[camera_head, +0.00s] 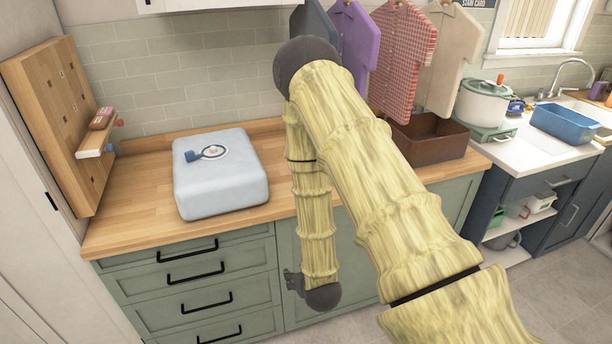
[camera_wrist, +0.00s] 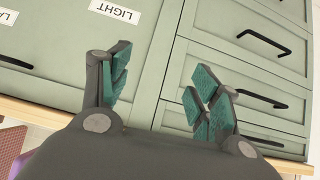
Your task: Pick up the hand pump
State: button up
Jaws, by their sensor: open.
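A small blue piece (camera_head: 207,153), possibly the hand pump, lies on top of a pale blue block-like bag (camera_head: 222,185) on the wooden counter. It sits by a round whitish valve or disc. It is too small to identify surely. My gripper (camera_wrist: 163,68) is open and empty in the wrist view, with teal finger pads facing the green cabinet fronts. In the head view my arm hangs in front of the counter, its dark end low by the cabinet, right of and below the bag. The blue piece is not in the wrist view.
A tilted wooden pegboard (camera_head: 60,125) with a small shelf stands left of the bag. A brown bin (camera_head: 430,137) stands right, under hanging shirts (camera_head: 402,50). A white pot (camera_head: 482,103) and blue basin (camera_head: 563,124) are farther right. Counter around the bag is clear.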

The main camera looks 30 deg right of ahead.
jog(key=w+d+r+m+t+h, duration=0.1)
jog(key=w+d+r+t, duration=0.1)
jog(key=w+d+r, duration=0.3)
jog(key=w+d+r+t+h, duration=0.2)
jog(key=w+d+r, duration=0.3)
jog(key=w+r, duration=0.2)
jog(key=w+d+r+m+t+h+p, duration=0.1)
jog(key=w+d+r+t+h, duration=0.1)
jog(key=w+d+r, duration=0.3)
jog(key=shift+w+r+m+t, duration=0.1)
jog(key=shift+w+r+t, duration=0.05)
jog(key=shift+r, duration=0.6)
jog(key=shift+w+r+m+t, duration=0.1)
jog(key=shift+w+r+t, duration=0.1)
jog(key=shift+r, duration=0.55)
jog(key=shift+w+r+m+t, duration=0.1)
jog(key=shift+r+t, duration=0.05)
jog(key=shift+r, duration=0.6)
jog(key=shift+p+x, duration=1.45)
jog(key=shift+x, duration=1.1)
jog(key=shift+w+d+f, duration=0.1)
jog(key=shift+w+d, duration=0.1)
jog(key=shift+w, duration=0.2)
jog(key=shift+c, duration=0.5)
grip_shut()
